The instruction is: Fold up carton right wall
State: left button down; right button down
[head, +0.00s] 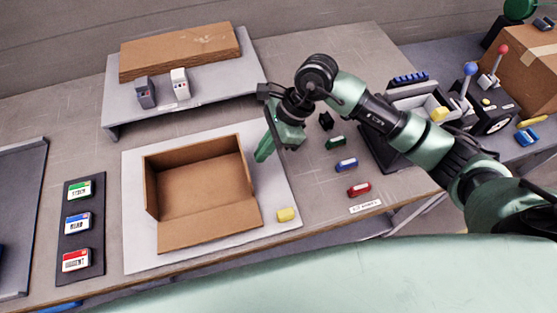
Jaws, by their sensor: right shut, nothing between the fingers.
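The brown open carton (200,188) lies on a pale mat (135,245) at the table's middle. Its back wall (195,155) and left wall (151,188) stand up. Its front flap (210,231) lies flat toward the table's front edge. Its right wall (249,172) appears raised, seen nearly edge-on, so its exact tilt is hard to tell. My right gripper (263,153) is shut and empty, pointing down just outside the right wall near its back end. I cannot tell whether it touches the wall. My left gripper is not in view.
A yellow block (286,214) lies near the mat's front right. Green, blue and red pieces (346,165) lie to the right. A dark tray (81,228) with label cards is at left. A raised shelf (215,91) with a cardboard slab (180,52) stands behind.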

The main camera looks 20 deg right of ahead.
jog(key=shift+d, duration=0.1)
jog(key=shift+d+b, duration=0.4)
jog(key=shift+d, duration=0.3)
notch_tip(320, 180, up, 7)
jog(key=p, duration=0.3)
dwell(0.9)
